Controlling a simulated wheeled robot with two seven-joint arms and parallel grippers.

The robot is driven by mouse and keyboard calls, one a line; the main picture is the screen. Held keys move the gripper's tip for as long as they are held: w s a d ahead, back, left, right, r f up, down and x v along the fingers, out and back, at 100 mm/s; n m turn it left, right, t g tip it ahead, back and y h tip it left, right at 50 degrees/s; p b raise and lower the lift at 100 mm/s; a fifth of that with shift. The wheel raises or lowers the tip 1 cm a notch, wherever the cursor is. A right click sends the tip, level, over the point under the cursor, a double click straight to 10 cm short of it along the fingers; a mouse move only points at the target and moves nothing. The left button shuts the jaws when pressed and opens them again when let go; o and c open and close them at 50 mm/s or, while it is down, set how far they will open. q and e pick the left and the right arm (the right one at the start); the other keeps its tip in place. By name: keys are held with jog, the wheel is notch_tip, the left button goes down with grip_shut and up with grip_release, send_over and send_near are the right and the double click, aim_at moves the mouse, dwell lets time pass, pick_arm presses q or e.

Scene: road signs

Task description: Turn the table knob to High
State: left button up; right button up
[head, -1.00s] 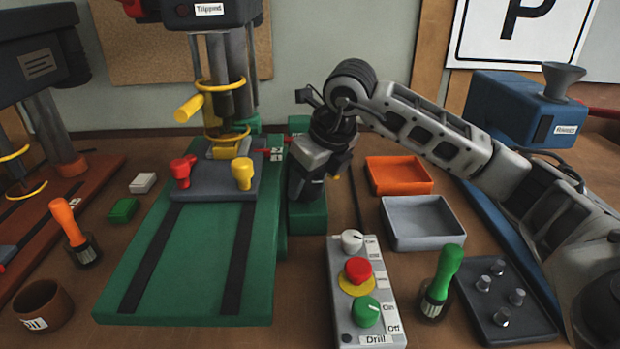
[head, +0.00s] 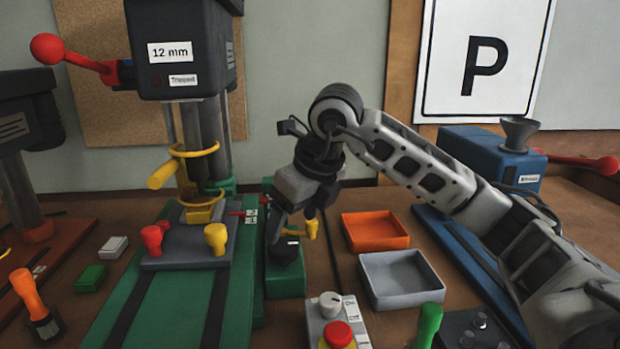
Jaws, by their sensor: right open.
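My right gripper (head: 292,233) points down over a green block (head: 286,286) beside the green drill table (head: 180,300). It is open, with its fingers spread around or just above a dark round knob (head: 286,254) on that block. The fingers and wrist partly hide this knob, so its setting cannot be read and contact cannot be told. A white knob (head: 330,304) sits on the grey control box (head: 316,325) nearer the front, apart from the gripper. My left gripper is not in view.
An orange tray (head: 375,232) and a grey tray (head: 401,278) stand right of the gripper. The drill press (head: 185,50) rises to the left with yellow and red knobs at its base. A green-handled tool (head: 428,322) and a blue machine (head: 490,152) are on the right.

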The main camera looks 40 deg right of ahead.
jog(key=v, duration=1)
